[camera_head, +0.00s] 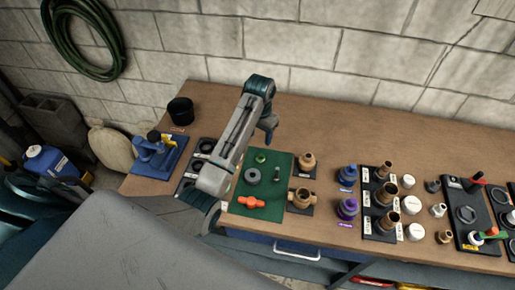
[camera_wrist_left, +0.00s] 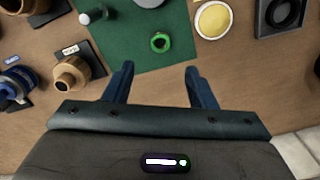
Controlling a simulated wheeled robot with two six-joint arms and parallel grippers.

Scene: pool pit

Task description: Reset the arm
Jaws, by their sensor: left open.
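My left arm (camera_head: 232,140) reaches over the wooden bench from the lower left in the head view. My left gripper (camera_head: 269,138) points down above the bench, just behind the green mat (camera_head: 243,193). In the left wrist view its two blue fingers (camera_wrist_left: 160,72) are spread, with only bare wood between them. It is open and empty. The green mat's edge (camera_wrist_left: 125,58) and a green ring (camera_wrist_left: 160,42) lie just beyond the fingertips. My right gripper is not in view.
On the mat are a grey ring (camera_head: 252,176) and an orange fitting (camera_head: 251,202). Brass fittings (camera_head: 306,161) stand right of it, then purple ones (camera_head: 347,209) and a black rack (camera_head: 369,218). A blue tool (camera_head: 152,160) stands left. The bench's back strip is mostly clear.

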